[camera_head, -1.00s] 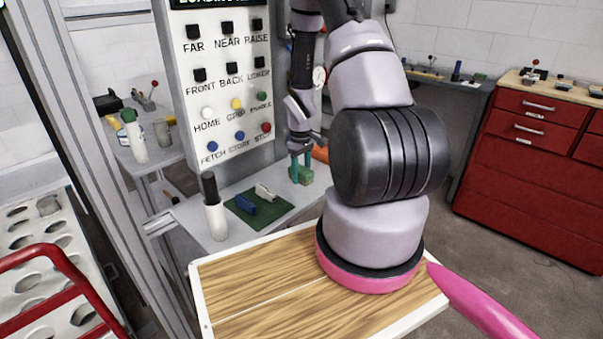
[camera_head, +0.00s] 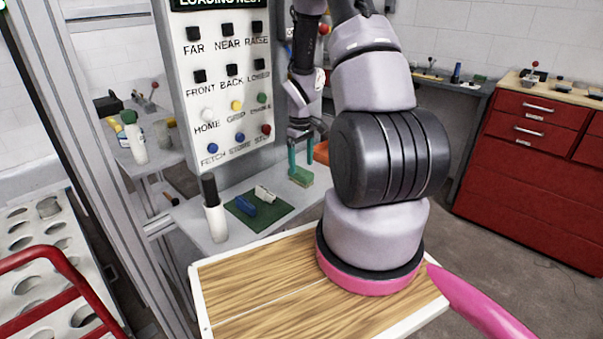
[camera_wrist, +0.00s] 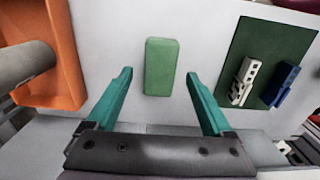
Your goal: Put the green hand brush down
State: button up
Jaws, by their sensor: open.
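The green hand brush (camera_wrist: 161,67) is a small green block resting on the grey shelf below the button panel. In the wrist view it sits just beyond and between my two teal fingertips, with clear gaps on both sides. In the head view the brush (camera_head: 301,177) shows just below my fingers. My gripper (camera_wrist: 158,75) is open and empty; its teal fingers also show apart in the head view (camera_head: 301,158).
A dark green mat (camera_head: 242,205) with a blue item and a white item lies left of the brush. An orange bin (camera_wrist: 62,60) is on the brush's other side. The button panel (camera_head: 225,90) rises behind.

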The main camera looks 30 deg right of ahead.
notch_tip(320, 180, up, 8)
jog(key=f, duration=0.1)
notch_tip(320, 180, up, 20)
jog(key=m+t, duration=0.3)
jog(key=m, duration=0.1)
send_over(301, 171)
jog(key=s+a, duration=0.4)
jog(key=a, duration=0.2)
jog(key=s+a+r+m+t+y, duration=0.2)
jog(key=s+a+r+m+t, duration=0.2)
jog(key=s+r, duration=0.9)
jog(key=s+a, duration=0.2)
jog(key=a, duration=0.1)
jog(key=shift+s+a+r, duration=0.2)
jog(key=shift+s, duration=0.15)
jog(key=shift+o, duration=0.4)
jog(key=shift+w+d, duration=0.1)
